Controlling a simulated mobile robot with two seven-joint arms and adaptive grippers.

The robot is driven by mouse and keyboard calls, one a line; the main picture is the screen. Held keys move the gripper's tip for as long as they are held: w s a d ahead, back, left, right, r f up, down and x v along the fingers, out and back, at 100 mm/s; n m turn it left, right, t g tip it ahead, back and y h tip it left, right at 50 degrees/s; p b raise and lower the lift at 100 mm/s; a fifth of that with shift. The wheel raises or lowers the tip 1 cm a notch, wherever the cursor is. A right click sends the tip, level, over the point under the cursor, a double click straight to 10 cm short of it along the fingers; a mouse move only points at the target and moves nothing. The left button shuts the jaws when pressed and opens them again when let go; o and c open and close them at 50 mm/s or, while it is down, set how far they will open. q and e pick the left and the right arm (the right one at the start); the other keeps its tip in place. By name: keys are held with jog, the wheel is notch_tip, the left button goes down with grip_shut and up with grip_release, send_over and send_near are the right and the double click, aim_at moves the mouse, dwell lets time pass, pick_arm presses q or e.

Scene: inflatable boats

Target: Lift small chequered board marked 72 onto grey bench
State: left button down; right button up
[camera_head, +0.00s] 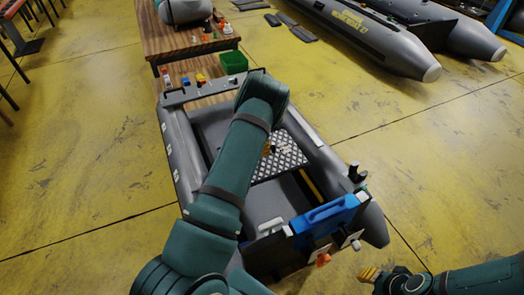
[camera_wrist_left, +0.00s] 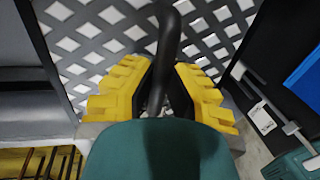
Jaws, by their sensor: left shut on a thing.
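The black-and-white chequered board (camera_head: 287,156) lies inside the grey inflatable boat, partly behind my left arm; no number is readable on it. My left gripper (camera_head: 267,149) is down over its left part. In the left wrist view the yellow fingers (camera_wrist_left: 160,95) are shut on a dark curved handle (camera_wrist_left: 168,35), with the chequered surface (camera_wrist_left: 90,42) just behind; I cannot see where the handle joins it.
The boat's grey tubes (camera_head: 181,155) flank the board. A blue case (camera_head: 325,215) stands at the near end. Another boat (camera_head: 390,45) lies at the upper right.

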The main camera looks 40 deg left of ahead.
pick_arm(q)
jog(key=shift+r+p, duration=0.6)
jog(key=shift+r, duration=0.7)
